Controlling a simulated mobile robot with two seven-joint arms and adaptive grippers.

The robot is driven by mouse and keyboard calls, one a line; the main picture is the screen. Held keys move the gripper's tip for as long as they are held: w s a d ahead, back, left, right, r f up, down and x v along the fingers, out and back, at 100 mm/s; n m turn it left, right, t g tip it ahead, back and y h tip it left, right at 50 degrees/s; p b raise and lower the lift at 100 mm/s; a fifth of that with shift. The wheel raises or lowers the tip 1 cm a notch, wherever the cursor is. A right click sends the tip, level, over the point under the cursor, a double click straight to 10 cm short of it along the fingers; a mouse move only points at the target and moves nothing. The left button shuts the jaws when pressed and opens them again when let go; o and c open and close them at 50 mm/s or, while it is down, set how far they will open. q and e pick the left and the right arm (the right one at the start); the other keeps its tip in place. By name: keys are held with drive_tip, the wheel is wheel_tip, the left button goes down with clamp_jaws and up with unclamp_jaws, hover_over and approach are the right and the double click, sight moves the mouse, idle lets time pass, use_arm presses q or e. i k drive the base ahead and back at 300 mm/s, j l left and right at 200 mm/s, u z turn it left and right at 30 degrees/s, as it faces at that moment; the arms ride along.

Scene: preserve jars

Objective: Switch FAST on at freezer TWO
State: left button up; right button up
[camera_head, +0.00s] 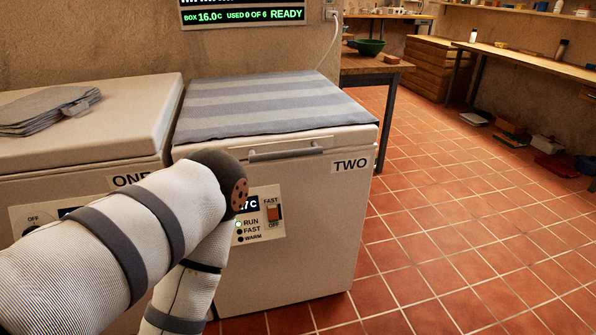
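Freezer TWO (300,180) is a white chest freezer with its lid closed and a grey striped cloth (270,100) on top. Its front panel holds an orange rocker switch (274,214) with FAST above and OFF below; I cannot tell which way it is tipped. The RUN lamp (239,225) glows green; the FAST lamp (240,232) and WARM lamp (240,239) look dark. The display (248,203) is partly hidden by my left arm and ends in "7C". The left arm's elbow is in front of the panel's left side. Neither gripper is in view.
Freezer ONE (100,130) stands close on the left with folded cloths (45,110) on its lid. A wall sign (243,14) reads BOX 16.0C, USED 0 OF 6, READY.

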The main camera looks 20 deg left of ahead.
sight(272, 210)
drive_tip(key=u, duration=1.2)
